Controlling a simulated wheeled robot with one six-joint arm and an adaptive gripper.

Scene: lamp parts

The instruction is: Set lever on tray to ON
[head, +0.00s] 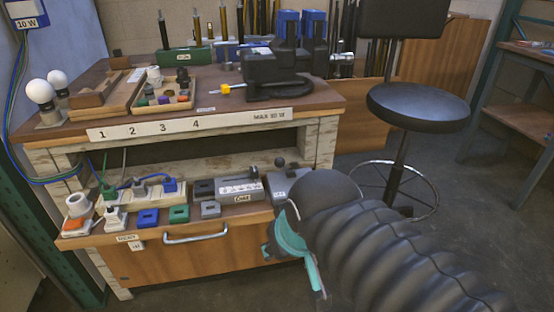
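A grey box with a black round lever knob (281,162) sits at the right end of the bench's lower shelf (215,226). The knob stands up above the box. My gripper (292,262), with teal fingers, is in front of the shelf's right end, just below and in front of this box. My dark ribbed arm covers part of the box's right side. I cannot tell whether the fingers touch anything or how far apart they are. The lever's ON and OFF marks are too small to read.
A grey labelled unit (240,188), colored blocks (179,213), a power strip (150,190) and plugs crowd the shelf to the left. A drawer handle (196,234) sticks out below. A black clamp (275,75) stands on the bench top. A stool (418,105) stands right, with open floor before it.

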